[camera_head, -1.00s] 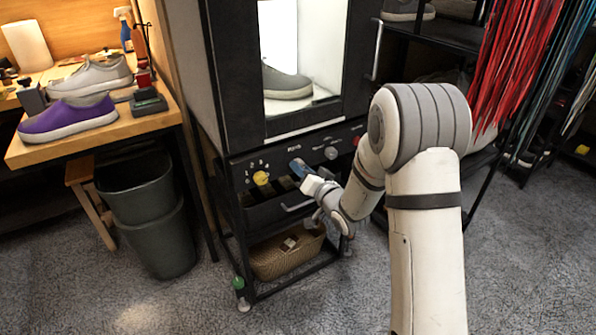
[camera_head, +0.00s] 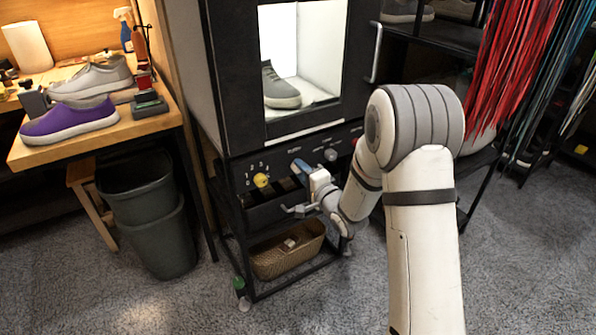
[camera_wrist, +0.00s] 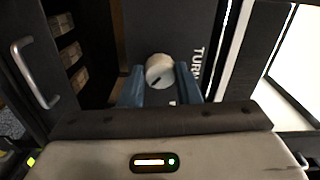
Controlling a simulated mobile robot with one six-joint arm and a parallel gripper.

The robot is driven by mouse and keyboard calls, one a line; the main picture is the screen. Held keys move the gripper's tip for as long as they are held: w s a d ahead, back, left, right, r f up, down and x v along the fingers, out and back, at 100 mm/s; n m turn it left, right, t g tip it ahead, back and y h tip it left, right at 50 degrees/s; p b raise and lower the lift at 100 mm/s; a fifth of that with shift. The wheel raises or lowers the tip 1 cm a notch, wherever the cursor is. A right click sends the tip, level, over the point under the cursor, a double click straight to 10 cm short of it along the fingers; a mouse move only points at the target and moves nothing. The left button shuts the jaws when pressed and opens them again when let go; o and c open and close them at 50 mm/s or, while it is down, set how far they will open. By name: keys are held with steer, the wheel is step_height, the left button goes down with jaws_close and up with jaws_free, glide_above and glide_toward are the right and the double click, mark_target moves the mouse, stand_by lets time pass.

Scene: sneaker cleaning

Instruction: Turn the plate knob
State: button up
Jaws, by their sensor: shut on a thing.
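The plate knob (camera_wrist: 159,72) is a round, pale grey knob with a dark mark, on the black panel beside white lettering starting "TURN". My gripper (camera_wrist: 160,88) has its blue fingers on either side of this knob and is shut on it. In the head view my gripper (camera_head: 302,169) is at the front panel of the black cabinet (camera_head: 228,90), and its fingers and wrist hide the held knob. A grey sneaker (camera_head: 280,87) stands in the lit chamber above, turned at an angle.
On the panel, a yellow knob (camera_head: 261,180) is left of my gripper; a grey knob (camera_head: 330,155) is to its right. A wicker basket (camera_head: 287,252) sits below. A workbench (camera_head: 95,140) with a purple sneaker (camera_head: 70,120) and dark bins (camera_head: 150,225) are at left.

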steer(key=shift+s+f+m, duration=0.1)
steer(key=shift+f+m, duration=0.1)
steer(key=shift+m, duration=0.3)
steer(key=o, duration=0.9)
steer(key=shift+r, duration=0.1)
steer(key=shift+o, duration=0.4)
steer(key=p+v, duration=0.1)
steer(key=v, duration=0.6)
steer(key=shift+s+d, duration=0.25)
